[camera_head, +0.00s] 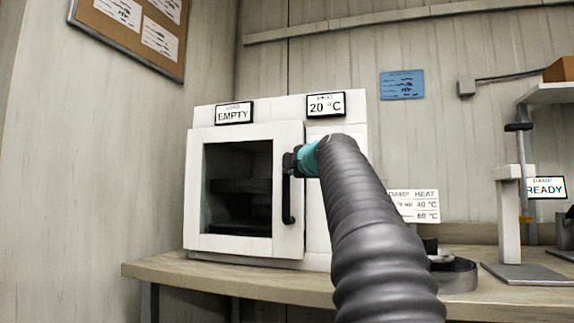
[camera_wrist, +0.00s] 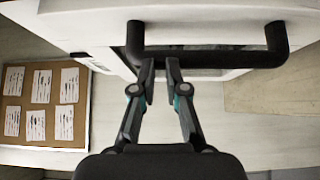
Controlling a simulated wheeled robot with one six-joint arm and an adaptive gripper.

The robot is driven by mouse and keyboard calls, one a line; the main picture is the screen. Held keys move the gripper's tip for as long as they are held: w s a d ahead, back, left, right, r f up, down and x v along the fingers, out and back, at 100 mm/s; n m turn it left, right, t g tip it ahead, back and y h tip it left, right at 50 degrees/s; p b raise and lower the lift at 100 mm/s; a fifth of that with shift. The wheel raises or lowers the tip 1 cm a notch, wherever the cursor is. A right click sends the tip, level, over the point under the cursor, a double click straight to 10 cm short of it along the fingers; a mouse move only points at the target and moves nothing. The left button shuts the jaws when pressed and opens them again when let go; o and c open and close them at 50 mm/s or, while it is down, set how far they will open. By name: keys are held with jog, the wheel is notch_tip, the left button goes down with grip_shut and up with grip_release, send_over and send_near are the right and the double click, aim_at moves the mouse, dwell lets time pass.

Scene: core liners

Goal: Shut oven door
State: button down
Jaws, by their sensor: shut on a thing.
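The white oven (camera_head: 337,120) stands on the bench, with its door (camera_head: 245,244) facing front and a dark window in it. The door lies against or very near the oven body; I cannot tell whether a small gap is left. A black bar handle (camera_head: 288,205) runs upright on the door's right side. My gripper (camera_head: 291,163) is at the handle's upper part. My arm hides part of the oven's right side.
The wooden bench (camera_head: 190,277) is bare at the front left. Right of my arm are a round dark dish (camera_head: 455,275) and a white stand (camera_head: 509,220). Signs on the oven read EMPTY (camera_head: 233,113) and 20 °C (camera_head: 325,105). A wall stands close on the left.

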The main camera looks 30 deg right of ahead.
jog(key=shift+w+d+f, duration=0.4)
jog(key=s+a+b, duration=0.1)
jog(key=s+a, duration=0.2)
jog(key=a, duration=0.1)
jog(key=s+d, duration=0.6)
jog(key=d, duration=0.1)
jog(key=shift+d+r+b, duration=0.25)
jog(key=shift+r+b, duration=0.05)
jog(key=shift+r, duration=0.1)
jog(key=shift+s, duration=0.1)
